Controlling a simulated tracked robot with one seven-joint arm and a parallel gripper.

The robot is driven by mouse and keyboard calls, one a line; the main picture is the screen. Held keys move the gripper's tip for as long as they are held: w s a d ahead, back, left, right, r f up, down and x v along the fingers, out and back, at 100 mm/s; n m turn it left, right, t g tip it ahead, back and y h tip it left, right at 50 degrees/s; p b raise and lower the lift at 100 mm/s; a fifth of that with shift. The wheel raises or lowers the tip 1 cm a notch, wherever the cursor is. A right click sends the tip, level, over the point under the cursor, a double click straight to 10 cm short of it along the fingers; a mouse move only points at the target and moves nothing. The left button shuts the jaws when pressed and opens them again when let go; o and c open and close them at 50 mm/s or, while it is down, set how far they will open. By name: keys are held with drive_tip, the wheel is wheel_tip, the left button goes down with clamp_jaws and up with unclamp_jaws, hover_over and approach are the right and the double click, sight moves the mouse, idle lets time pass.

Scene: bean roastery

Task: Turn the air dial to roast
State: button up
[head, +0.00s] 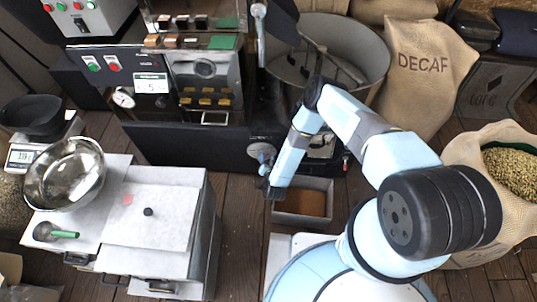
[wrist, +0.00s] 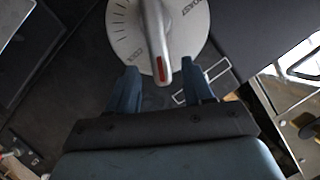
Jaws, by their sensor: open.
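The air dial (wrist: 122,32) is a pale round plate with tick marks, "COOL" printed low on its left part and "ROAST" at its upper right. Its grey lever knob (wrist: 153,30) has a red mark at the end, which points down in the wrist view, just right of "COOL". My gripper (wrist: 161,68) is open, with one dark finger on each side of the knob's red end. I cannot tell whether either finger touches it. In the head view the dial (head: 262,151) is small on the dark roaster front, and my gripper is partly hidden by my arm.
A tray of brown grounds (head: 300,203) sits below the dial, to its right. A round cooling bin (head: 375,60) stands behind. A white-topped cabinet (head: 150,215) with a steel bowl (head: 64,174) is at left. Sacks, one marked DECAF (head: 425,65), stand at right.

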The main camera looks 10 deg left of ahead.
sight(268, 155)
drive_tip(key=shift+x, duration=2.25)
drive_tip(key=shift+c, duration=0.4)
clamp_jaws()
drive_tip(key=shift+d, duration=0.25)
drive_tip(key=shift+w+d, duration=0.15)
drive_tip(key=shift+w, duration=0.05)
